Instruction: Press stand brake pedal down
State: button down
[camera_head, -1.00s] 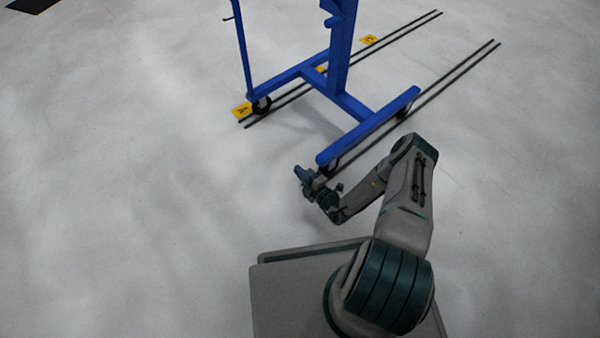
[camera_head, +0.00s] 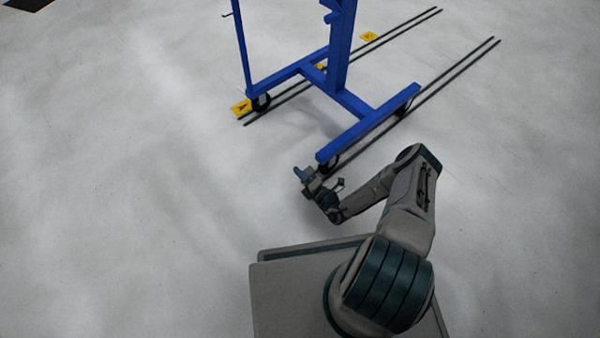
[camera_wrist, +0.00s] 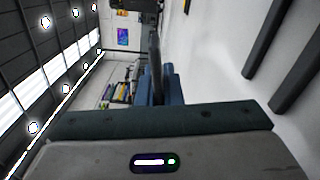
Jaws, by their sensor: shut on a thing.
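The blue stand (camera_head: 352,103) is upright on casters over the floor rails in the head view. Its near leg ends above a dark caster (camera_head: 330,165). I cannot make out the brake pedal at this caster. My gripper (camera_head: 300,174) is low, just left of and nearer than that caster, and appears apart from it. What this bar belongs to is not clear.
Two pairs of dark floor rails (camera_head: 455,70) run under the stand. Yellow markers, one by the left caster (camera_head: 241,107), lie on the floor. Open grey floor lies to the left. Shelving (camera_wrist: 122,85) stands far off in the wrist view.

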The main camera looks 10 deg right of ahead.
jog(key=shift+f+n, duration=0.2)
jog(key=shift+n, duration=0.2)
jog(key=shift+a, duration=0.1)
jog(key=c, duration=1.6)
grip_release()
